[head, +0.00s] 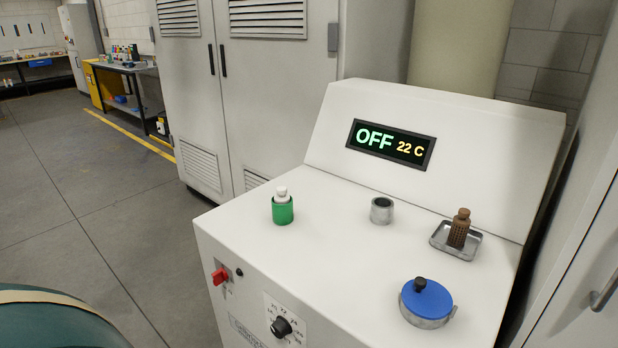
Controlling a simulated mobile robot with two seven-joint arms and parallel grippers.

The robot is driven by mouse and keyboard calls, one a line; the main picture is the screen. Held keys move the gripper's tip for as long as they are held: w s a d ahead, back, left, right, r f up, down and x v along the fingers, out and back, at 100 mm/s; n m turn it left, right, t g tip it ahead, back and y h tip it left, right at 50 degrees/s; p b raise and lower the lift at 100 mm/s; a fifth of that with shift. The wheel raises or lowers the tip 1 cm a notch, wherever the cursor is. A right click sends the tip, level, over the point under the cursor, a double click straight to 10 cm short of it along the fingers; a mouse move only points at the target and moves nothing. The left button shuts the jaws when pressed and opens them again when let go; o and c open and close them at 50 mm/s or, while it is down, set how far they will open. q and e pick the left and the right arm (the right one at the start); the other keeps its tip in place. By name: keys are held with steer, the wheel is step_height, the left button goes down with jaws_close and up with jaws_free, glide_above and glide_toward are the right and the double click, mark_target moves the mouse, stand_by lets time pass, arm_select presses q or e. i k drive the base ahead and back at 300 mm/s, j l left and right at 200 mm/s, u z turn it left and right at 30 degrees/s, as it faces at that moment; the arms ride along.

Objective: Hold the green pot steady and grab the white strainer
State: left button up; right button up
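The green pot (283,212) stands upright on the left part of the white machine top. The white strainer (281,193) sits in the pot, with only its upper knob-like part showing above the rim; the rest of it is hidden inside. Neither of my grippers is in view, and nothing touches the pot or the strainer.
A grey metal cup (381,210) stands right of the pot. A blue-lidded round container (427,300) is near the front right. A display panel (391,143) reads OFF, 22 C. The front left top is clear.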

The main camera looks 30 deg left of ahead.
mark_target(281, 197)
steer(key=j, duration=0.55)
steer(key=k+j+z, duration=0.15)
steer(key=j, duration=0.9)
steer(key=j+z, duration=0.15)
steer(key=j, duration=0.4)
steer(key=k, duration=0.1)
